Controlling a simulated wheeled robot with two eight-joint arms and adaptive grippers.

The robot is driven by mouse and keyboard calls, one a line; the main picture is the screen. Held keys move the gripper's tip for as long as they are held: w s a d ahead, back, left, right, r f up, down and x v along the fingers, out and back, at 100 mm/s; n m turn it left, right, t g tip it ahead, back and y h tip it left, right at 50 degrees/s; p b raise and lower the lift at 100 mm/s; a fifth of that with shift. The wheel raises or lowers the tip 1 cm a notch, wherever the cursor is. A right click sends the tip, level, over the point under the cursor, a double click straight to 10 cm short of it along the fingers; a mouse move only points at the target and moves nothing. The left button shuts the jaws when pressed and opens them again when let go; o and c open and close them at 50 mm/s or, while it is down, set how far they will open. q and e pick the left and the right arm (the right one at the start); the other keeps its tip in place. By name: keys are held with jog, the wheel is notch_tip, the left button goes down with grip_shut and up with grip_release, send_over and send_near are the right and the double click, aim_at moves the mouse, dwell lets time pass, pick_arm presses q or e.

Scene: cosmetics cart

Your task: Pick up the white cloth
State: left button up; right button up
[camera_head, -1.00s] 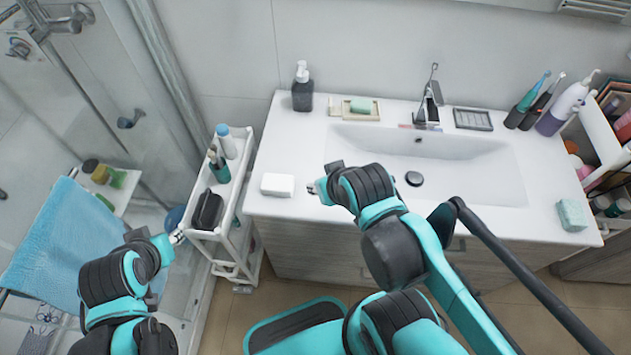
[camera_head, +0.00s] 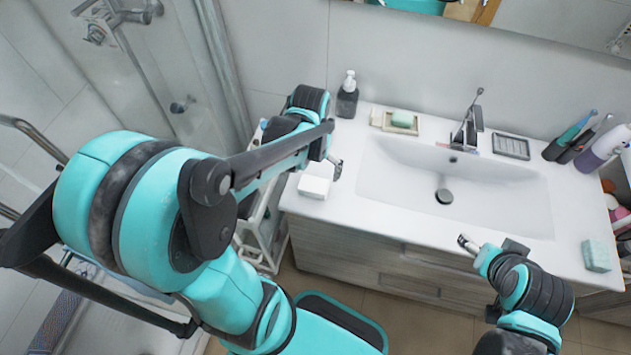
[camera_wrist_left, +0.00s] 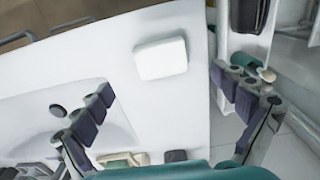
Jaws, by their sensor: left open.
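The white cloth (camera_head: 316,181) is a small folded block lying flat on the left front part of the white counter. In the left wrist view the cloth (camera_wrist_left: 161,58) lies ahead of the fingers, near the counter's edge. My left gripper (camera_head: 335,167) is just above the cloth, beside its far right side in the head view. In the wrist view its fingers (camera_wrist_left: 163,88) are spread wide with nothing between them. My right gripper (camera_head: 468,243) is empty near the counter's front edge; its finger gap is not clear.
The sink basin (camera_head: 460,185) is right of the cloth. A dark soap bottle (camera_head: 347,100) and a soap dish (camera_head: 394,123) stand behind. The white cart (camera_head: 262,235) is left of the counter, partly hidden by my left arm. A pale green block (camera_head: 597,256) sits at right.

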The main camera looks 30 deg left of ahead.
aim_at(314, 184)
pick_arm(q)
jog(key=shift+a+f, duration=0.15)
jog(key=shift+f, duration=0.15)
jog(key=f+b, duration=0.1)
jog(key=f, duration=0.1)
jog(key=f+b, duration=0.1)
jog(key=f, duration=0.1)
jog(key=w+f+b, duration=0.1)
jog(key=f, duration=0.1)
jog(key=shift+f, duration=0.85)
jog(key=shift+s+r, duration=0.1)
jog(key=c, duration=1.1)
